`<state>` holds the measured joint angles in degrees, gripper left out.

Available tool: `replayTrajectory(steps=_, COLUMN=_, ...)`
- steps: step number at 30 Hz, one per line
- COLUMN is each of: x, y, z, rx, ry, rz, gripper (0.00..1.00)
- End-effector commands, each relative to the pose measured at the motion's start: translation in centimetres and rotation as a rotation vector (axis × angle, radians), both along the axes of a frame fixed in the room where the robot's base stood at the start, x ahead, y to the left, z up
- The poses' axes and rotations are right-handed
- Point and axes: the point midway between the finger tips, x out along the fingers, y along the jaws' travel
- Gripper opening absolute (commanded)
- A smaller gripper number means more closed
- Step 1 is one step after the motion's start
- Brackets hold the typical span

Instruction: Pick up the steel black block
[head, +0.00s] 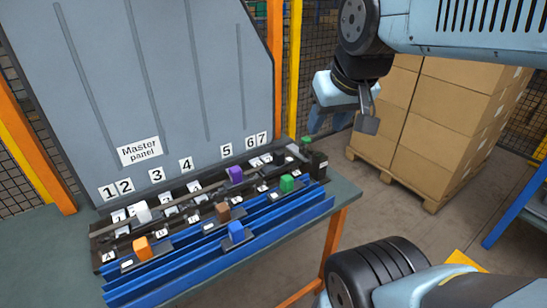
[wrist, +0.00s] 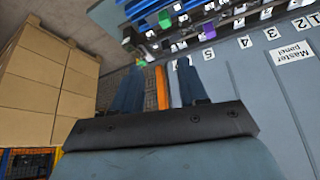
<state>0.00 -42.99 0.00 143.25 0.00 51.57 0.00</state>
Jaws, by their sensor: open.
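A black block-like piece (head: 318,165) stands at the right end of the panel's dark rack. I cannot tell whether it is the steel black block or part of the rack. In the wrist view a dark piece (wrist: 131,42) shows near the end of the rows. My gripper (head: 367,118) hangs in the air to the right of the panel and above table height, apart from every block. In the wrist view my gripper (wrist: 158,75) has its two fingers spread with nothing between them.
The rack holds white (head: 142,211), orange (head: 142,248), brown (head: 222,212), purple (head: 235,174), green (head: 287,183) and blue (head: 236,231) blocks. Blue rails (head: 165,283) run along its front. The grey master panel (head: 160,90) rises behind. Stacked cartons (head: 450,105) stand right.

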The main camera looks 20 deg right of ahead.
Motion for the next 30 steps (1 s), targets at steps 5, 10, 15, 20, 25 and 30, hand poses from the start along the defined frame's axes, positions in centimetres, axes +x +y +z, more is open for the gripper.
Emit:
replayTrajectory(steps=5, x=0.5, y=0.0, z=0.0, rx=0.006, ry=0.010, rz=-0.020, gripper=0.59)
replayTrajectory(steps=10, x=2.9, y=0.2, z=-0.3, rx=0.035, ry=0.059, rz=-0.135, gripper=0.64)
replayTrajectory(steps=15, x=6.7, y=0.2, z=-1.1, rx=0.063, ry=0.118, rz=-0.315, gripper=0.64)
replayTrajectory(steps=20, x=10.4, y=0.5, z=-2.3, rx=0.077, ry=0.156, rz=-0.490, gripper=0.64)
replayTrajectory(steps=25, x=14.4, y=1.2, z=-4.1, rx=0.081, ry=0.178, rz=-0.675, gripper=0.64)
replayTrajectory(steps=30, x=18.3, y=2.1, z=-6.6, rx=0.076, ry=0.178, rz=-0.856, gripper=0.64)
